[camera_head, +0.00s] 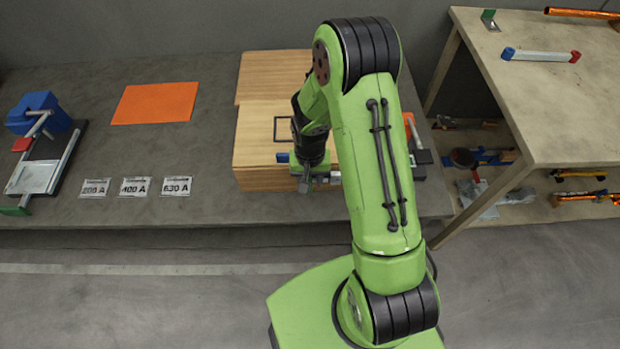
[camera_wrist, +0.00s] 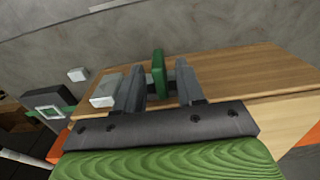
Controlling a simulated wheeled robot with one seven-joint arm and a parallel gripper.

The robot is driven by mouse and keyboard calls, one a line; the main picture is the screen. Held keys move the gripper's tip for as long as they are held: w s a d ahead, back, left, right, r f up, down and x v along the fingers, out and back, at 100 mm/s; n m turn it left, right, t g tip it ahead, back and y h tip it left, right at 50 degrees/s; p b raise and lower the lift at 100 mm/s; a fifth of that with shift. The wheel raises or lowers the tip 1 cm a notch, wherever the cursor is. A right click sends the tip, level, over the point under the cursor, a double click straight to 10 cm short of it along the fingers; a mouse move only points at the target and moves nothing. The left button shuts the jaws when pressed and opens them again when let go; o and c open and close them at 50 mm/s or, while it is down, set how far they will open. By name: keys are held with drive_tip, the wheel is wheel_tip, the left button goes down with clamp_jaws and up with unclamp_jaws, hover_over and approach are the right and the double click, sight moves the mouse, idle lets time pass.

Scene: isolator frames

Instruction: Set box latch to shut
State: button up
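The wooden box (camera_head: 262,133) stands near the front edge of the dark bench, partly hidden behind my arm. A wooden panel (camera_head: 275,75) shows at its back; I cannot tell whether it is a raised lid. My gripper (camera_head: 306,184) is at the box's front side. In the wrist view, a green upright piece (camera_wrist: 158,74), apparently the latch handle, stands between my two fingers (camera_wrist: 159,85). Narrow gaps show beside it, so the fingers look open around it. A pale metal block (camera_wrist: 105,90) lies left of the fingers. The latch position is unclear.
An orange mat (camera_head: 155,103) and several label cards (camera_head: 135,186) lie left of the box. A blue-and-metal fixture (camera_head: 40,150) stands at the far left. A wooden table (camera_head: 555,100) with a lower shelf stands right.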

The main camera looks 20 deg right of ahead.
clamp_jaws()
drive_tip(key=d, duration=0.1)
drive_tip(key=s+d, duration=0.1)
drive_tip(key=d, duration=0.1)
unclamp_jaws()
drive_tip(key=shift+d, duration=0.15)
idle(0.3)
